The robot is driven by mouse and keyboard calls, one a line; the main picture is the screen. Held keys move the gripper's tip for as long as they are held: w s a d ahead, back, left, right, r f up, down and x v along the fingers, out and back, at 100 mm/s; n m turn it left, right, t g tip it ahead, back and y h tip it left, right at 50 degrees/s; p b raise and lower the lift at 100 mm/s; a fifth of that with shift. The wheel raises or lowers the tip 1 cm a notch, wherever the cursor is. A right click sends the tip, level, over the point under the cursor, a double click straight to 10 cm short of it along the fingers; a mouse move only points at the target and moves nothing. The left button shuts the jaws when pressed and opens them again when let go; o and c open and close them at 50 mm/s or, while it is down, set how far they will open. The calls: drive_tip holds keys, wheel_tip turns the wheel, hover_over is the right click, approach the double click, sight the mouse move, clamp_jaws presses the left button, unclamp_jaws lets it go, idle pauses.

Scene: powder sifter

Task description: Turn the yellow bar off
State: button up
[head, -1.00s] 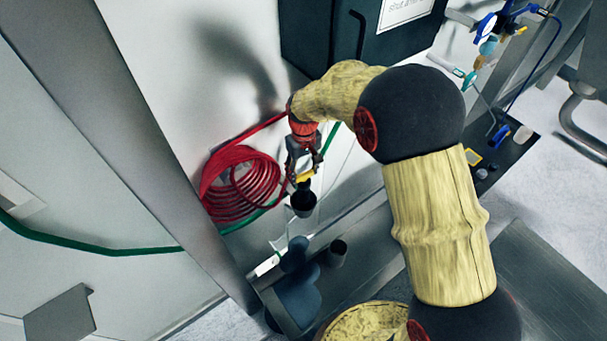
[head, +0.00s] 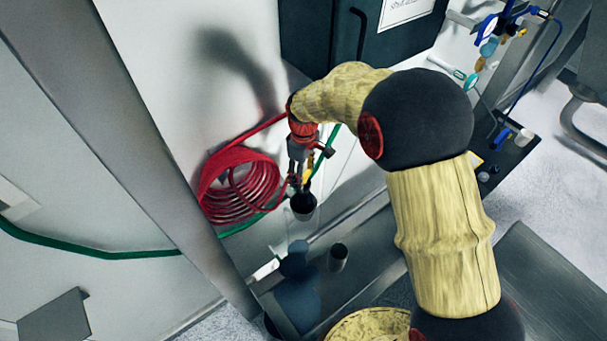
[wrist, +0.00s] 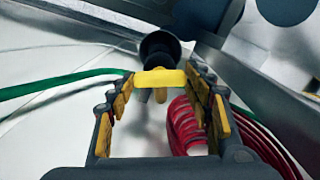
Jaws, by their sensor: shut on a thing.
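The yellow bar (wrist: 160,79) lies crosswise between my fingertips in the wrist view, in front of a dark round fitting (wrist: 160,44). In the head view the yellow bar (head: 308,172) is a small, partly hidden yellow patch, standing nearly upright in the picture. My gripper (head: 301,180) hangs down and is shut on the bar, with a fingertip at each end in the wrist view (wrist: 157,82). A dark cup-like part (head: 303,206) is just below my gripper. The bar's mounting is mostly hidden.
A red coiled hose (head: 240,187) hangs left of my gripper, close to it. A green hose (head: 110,254) runs along the wall behind. A dark cabinet (head: 400,45) stands at the back. A small metal cup (head: 338,256) is lower down.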

drive_tip(key=o, duration=1.2)
drive_tip(key=shift+c, duration=0.2)
wheel_tip(320, 180, up, 12)
drive_tip(key=shift+f, duration=0.1)
idle(0.4)
